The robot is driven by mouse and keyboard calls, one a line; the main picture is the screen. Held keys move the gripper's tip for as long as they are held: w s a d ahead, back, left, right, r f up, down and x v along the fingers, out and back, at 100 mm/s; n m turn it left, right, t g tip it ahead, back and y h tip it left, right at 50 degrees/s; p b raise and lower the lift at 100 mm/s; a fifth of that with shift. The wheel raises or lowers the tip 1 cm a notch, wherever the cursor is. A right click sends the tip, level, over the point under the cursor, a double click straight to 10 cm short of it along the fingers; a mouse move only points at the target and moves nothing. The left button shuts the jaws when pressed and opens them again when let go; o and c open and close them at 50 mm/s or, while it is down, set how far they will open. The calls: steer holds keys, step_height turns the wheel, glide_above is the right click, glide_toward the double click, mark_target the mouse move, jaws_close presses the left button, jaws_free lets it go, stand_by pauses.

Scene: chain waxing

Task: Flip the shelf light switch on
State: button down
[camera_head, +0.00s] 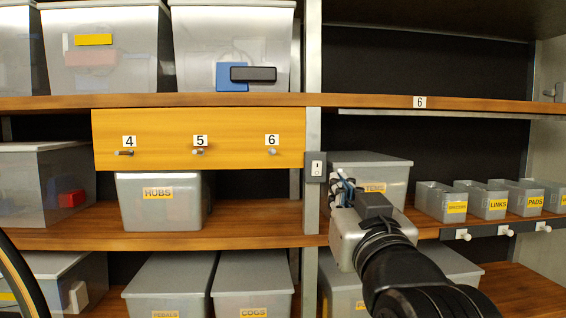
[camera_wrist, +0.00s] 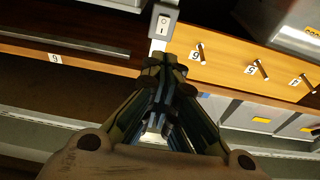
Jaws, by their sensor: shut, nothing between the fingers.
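The light switch is a white rocker in a grey plate (camera_head: 315,166) on the metal shelf post, just left of my gripper in the head view. In the wrist view the switch (camera_wrist: 163,25) is beyond the fingertips, with a visible gap in the picture. My gripper (camera_head: 342,186) is shut and empty, slightly right of and below the switch. The shut fingertips also show in the wrist view (camera_wrist: 164,66). A thin light strip (camera_head: 430,114) runs under the shelf to the right and looks unlit.
A yellow panel (camera_head: 240,155) with three small knobs, numbered 4, 5 and 6, is left of the post. A grey bin (camera_head: 392,161) stands behind my gripper. Small labelled bins (camera_head: 440,202) and pegs line the shelf at right.

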mark_target(317, 169)
steer(key=w+r+p, duration=0.1)
steer(key=w, duration=0.3)
steer(key=w+p, duration=0.2)
steer(key=w, duration=0.3)
steer(key=w+r+p, duration=0.1)
steer(key=w+p, duration=0.1)
steer(key=w, duration=0.2)
steer(key=shift+w+r, duration=0.35)
